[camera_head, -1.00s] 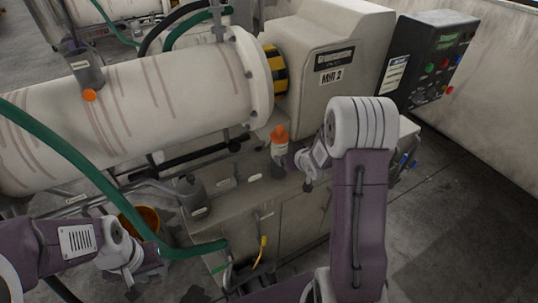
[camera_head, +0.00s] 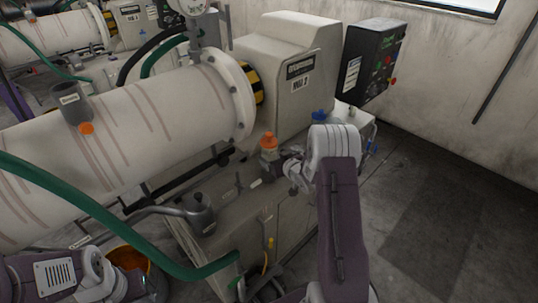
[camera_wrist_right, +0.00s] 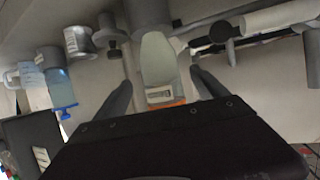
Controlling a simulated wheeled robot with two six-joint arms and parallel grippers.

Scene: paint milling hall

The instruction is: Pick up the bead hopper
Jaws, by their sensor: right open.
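A small pale container with an orange top (camera_head: 268,141) stands upright on the mill's bench. I take it for the bead hopper, but its label is not readable. My right gripper (camera_head: 284,156) is close beside it, on its right. In the right wrist view the pale container (camera_wrist_right: 158,58), with a label and an orange edge, lies between the two dark fingers of my right gripper (camera_wrist_right: 160,82). The fingers are open, with a gap on both sides. My left arm's end (camera_head: 100,278) is at the bottom left; its fingers cannot be made out.
A green hose (camera_head: 110,220) crosses at left. Floor at right is clear.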

